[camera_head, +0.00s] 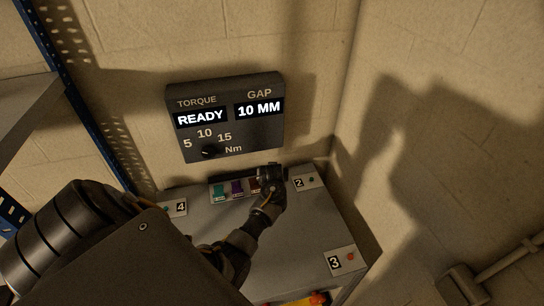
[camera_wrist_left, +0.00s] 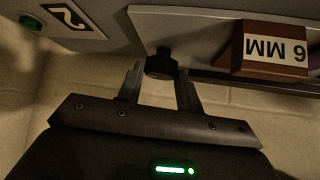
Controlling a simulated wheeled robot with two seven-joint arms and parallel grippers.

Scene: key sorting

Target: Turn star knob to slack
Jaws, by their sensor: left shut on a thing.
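In the left wrist view, a black star knob (camera_wrist_left: 161,64) sits at the edge of a grey panel, between the two fingers of my left gripper (camera_wrist_left: 160,84). The fingers are shut on its sides. In the head view my left gripper (camera_head: 271,176) is at the back of the grey bench top, between the coloured blocks and the plate marked 2; it hides the knob there. My right gripper is not in view.
A wall display (camera_head: 225,116) reads READY under TORQUE and 10 MM under GAP. A 6 MM block (camera_wrist_left: 270,52) sits beside the knob. Plates marked 2 (camera_head: 299,184), 3 (camera_head: 335,262) and 4 (camera_head: 181,208) lie on the bench top (camera_head: 290,240). A blue-framed shelf (camera_head: 62,70) stands left.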

